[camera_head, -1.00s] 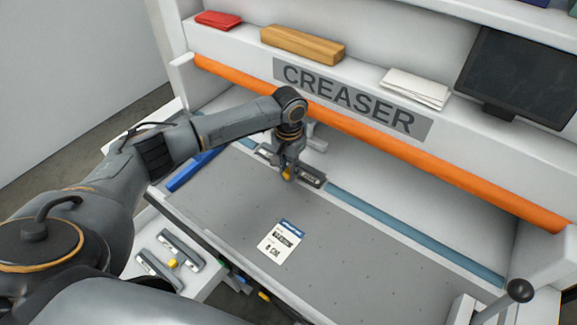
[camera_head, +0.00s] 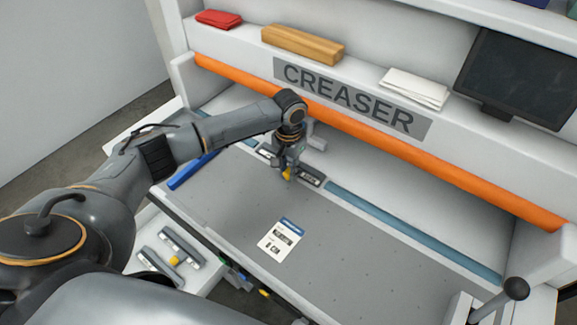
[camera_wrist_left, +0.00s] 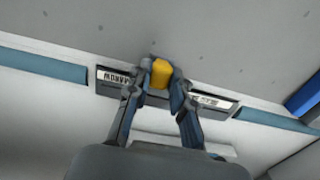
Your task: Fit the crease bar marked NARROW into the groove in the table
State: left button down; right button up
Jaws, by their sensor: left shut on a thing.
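The crease bar marked NARROW (camera_head: 311,178) is a short dark bar with a pale label and a yellow grip block (camera_wrist_left: 161,73). The label shows in the left wrist view (camera_wrist_left: 113,77). My left gripper (camera_head: 287,175) points down and is shut on the yellow block at mid-bar. The bar lies in line with the groove, in the gap between two blue strips (camera_head: 400,228). I cannot tell whether it is fully seated. The gripper hides the bar's middle. My right gripper is not in view.
Two other bars (camera_head: 181,246) lie on a white side shelf at the lower left. A printed card (camera_head: 281,240) lies on the grey table (camera_head: 350,250). An orange rail (camera_head: 440,168) runs behind the groove. A black-knobbed lever (camera_head: 515,289) stands at the lower right.

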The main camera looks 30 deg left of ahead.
pick_arm(q)
jog(key=shift+f, duration=0.3)
dwell(0.7)
jog(key=c, duration=1.1)
grip_release()
notch_tip(320, 180, up, 12)
